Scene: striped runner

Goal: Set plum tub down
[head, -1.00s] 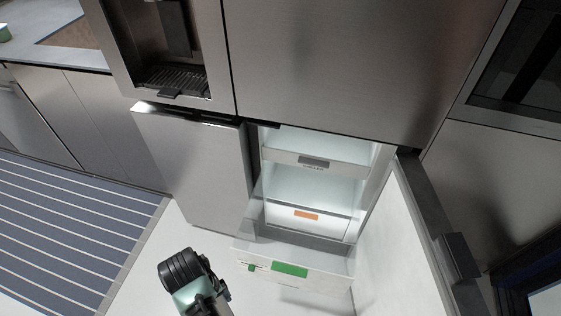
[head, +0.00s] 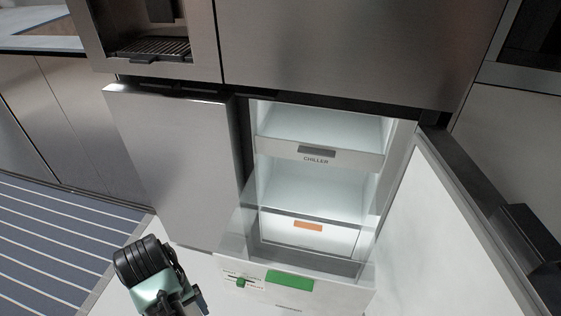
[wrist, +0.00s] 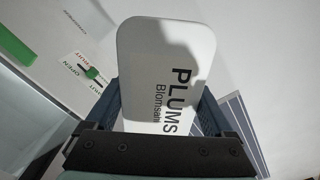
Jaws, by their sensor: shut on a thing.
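The plum tub (wrist: 165,60) shows in the wrist view as a white, round-cornered lid printed "PLUMS Blomsaki". My gripper (wrist: 160,115) is shut on it, with a dark finger on each side. In the head view only the back of my gripper and wrist (head: 160,285) shows, low and left of centre; the tub cannot be made out there. The gripper is in front of the fridge, left of its pulled-out lower drawer (head: 330,293).
The fridge compartment is open, with a shelf bin marked "CHILLER" (head: 318,152) and an orange-labelled drawer (head: 307,226). The open door (head: 440,230) stands at the right. A closed steel door (head: 175,160) is at the left. A striped runner (head: 50,245) lies on the floor.

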